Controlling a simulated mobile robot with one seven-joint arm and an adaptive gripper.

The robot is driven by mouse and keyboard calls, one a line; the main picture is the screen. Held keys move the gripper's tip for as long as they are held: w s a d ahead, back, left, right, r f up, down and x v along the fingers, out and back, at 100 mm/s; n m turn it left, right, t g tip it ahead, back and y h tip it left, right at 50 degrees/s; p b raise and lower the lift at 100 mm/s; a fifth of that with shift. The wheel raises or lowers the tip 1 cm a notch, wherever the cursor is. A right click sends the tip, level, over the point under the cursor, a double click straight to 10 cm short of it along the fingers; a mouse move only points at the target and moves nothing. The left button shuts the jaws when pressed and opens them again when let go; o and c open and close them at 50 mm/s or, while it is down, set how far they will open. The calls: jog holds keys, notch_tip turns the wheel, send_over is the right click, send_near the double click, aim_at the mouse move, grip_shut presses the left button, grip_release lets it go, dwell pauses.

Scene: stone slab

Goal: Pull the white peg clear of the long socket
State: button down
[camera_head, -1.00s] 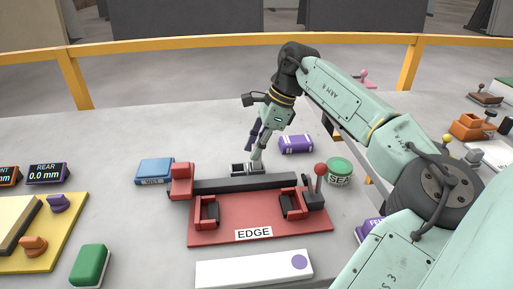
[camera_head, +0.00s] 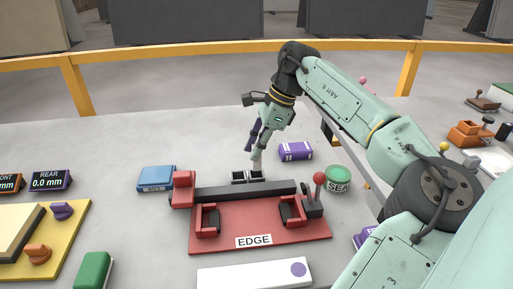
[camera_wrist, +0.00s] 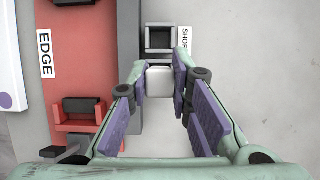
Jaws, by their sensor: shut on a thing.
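The white peg (camera_wrist: 160,82) is between the two fingertips of my gripper (camera_wrist: 160,80) in the wrist view, and the gripper is shut on it. Part of a grey rim shows just beyond the peg, and the peg hides the rest of what is below. In the head view my gripper (camera_head: 257,165) is directly above the right one of two small dark-topped sockets (camera_head: 239,177). I cannot tell whether the peg's lower end is still inside. The other socket (camera_wrist: 160,38) is empty, beside a partly hidden label starting "SHO".
A red fixture (camera_head: 262,228) labelled EDGE, with a dark bar (camera_head: 225,191) and a red-knobbed lever (camera_head: 319,178), lies in front of the sockets. A blue box (camera_head: 156,178), purple box (camera_head: 296,151) and green SEA container (camera_head: 338,178) stand around. Bare slab lies behind.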

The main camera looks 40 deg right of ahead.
jog(key=shift+r+p, duration=0.5)
jog(key=shift+r, duration=2.25)
